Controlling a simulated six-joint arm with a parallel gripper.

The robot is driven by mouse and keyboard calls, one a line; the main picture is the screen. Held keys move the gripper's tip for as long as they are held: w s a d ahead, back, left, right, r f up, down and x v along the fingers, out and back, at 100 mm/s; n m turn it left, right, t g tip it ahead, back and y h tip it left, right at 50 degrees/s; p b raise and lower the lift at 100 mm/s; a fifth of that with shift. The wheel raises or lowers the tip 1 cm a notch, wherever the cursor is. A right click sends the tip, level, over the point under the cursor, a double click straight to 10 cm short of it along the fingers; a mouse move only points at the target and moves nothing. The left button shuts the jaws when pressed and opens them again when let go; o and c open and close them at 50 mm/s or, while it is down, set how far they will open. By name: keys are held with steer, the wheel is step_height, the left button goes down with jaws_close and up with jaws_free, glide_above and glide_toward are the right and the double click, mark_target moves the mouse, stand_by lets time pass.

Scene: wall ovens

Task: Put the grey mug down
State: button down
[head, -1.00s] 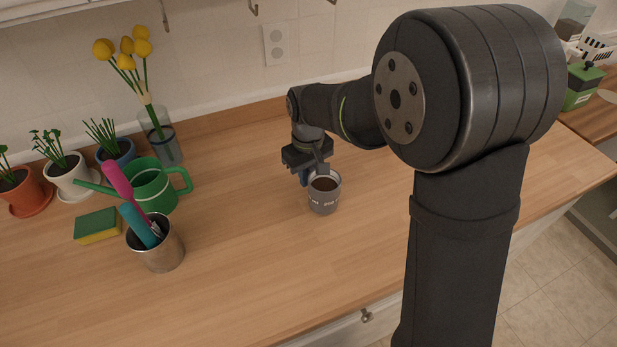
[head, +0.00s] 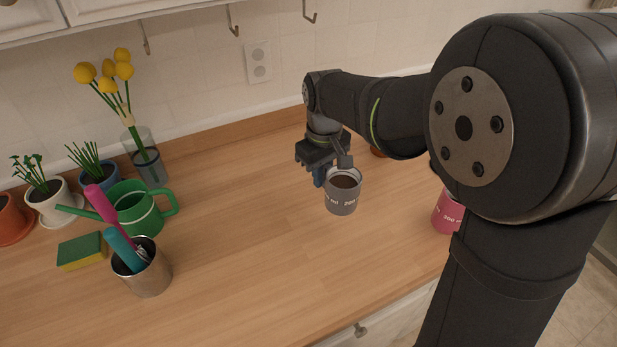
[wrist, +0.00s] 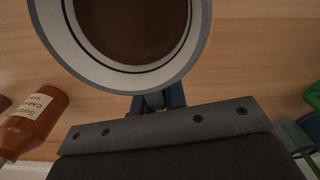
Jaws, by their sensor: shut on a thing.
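The grey mug (head: 342,196) holds a dark brown liquid and stands upright in the head view, over or on the wooden counter. I cannot tell whether its base touches the wood. My gripper (head: 322,173) is at the mug's far left side and shut on it. In the wrist view the mug (wrist: 196,48) fills the top middle, seen from above, with its pale inner wall and brown contents. My gripper's blue fingers (wrist: 158,101) meet the near side of the mug there. The grip point itself is mostly hidden by the rim.
A pink mug (head: 446,214) stands right of the grey one, partly behind my arm. The steel utensil cup (head: 148,275), green watering can (head: 140,212) and sponge (head: 83,251) stand left. The counter (head: 240,240) between is clear.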

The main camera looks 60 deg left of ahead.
steer(key=w+d+r+n, duration=0.2)
steer(key=w+d+n, duration=0.2)
steer(key=w+n, duration=0.65)
steer(key=w+d+r+n, duration=0.1)
steer(key=w+d+n, duration=0.35)
steer(key=w, duration=1.05)
steer(key=n, duration=0.1)
glide_above(383, 176)
step_height(383, 176, down, 6)
steer(key=shift+f, duration=0.2)
steer(key=shift+s+f, duration=0.1)
steer(key=shift+f, duration=1.95)
steer(key=shift+f, duration=0.15)
steer(key=c, duration=1.5)
jaws_free()
